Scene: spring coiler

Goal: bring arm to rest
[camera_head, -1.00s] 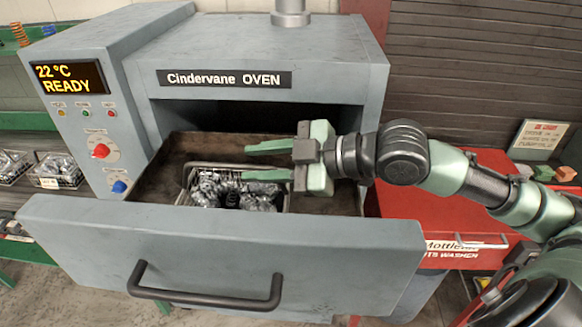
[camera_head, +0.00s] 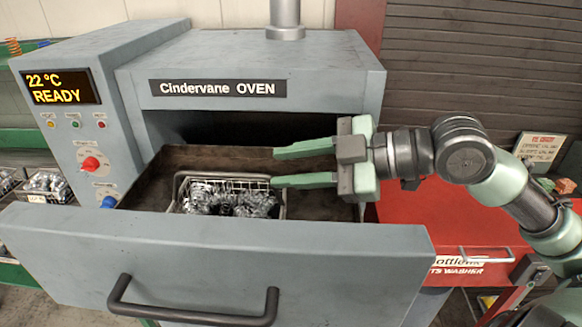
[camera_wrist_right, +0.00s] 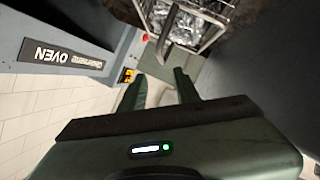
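My right gripper (camera_head: 305,164) is open and empty above the right part of the pulled-out oven drawer (camera_head: 345,205). Its two green fingers are spread apart and point left in the head view; they also show in the right wrist view (camera_wrist_right: 162,92). A wire basket (camera_head: 282,212) of shiny metal coils (camera_head: 225,200) sits in the drawer, left of and below the fingers, apart from them. The basket also shows at the top of the right wrist view (camera_wrist_right: 212,38). My left gripper is in neither view.
The grey oven (camera_head: 330,85) stands behind the drawer, its display reading 22 °C READY. The drawer front with its dark handle (camera_head: 195,315) juts forward. A red parts washer (camera_head: 450,225) stands at right. More coil baskets (camera_head: 48,187) are at far left.

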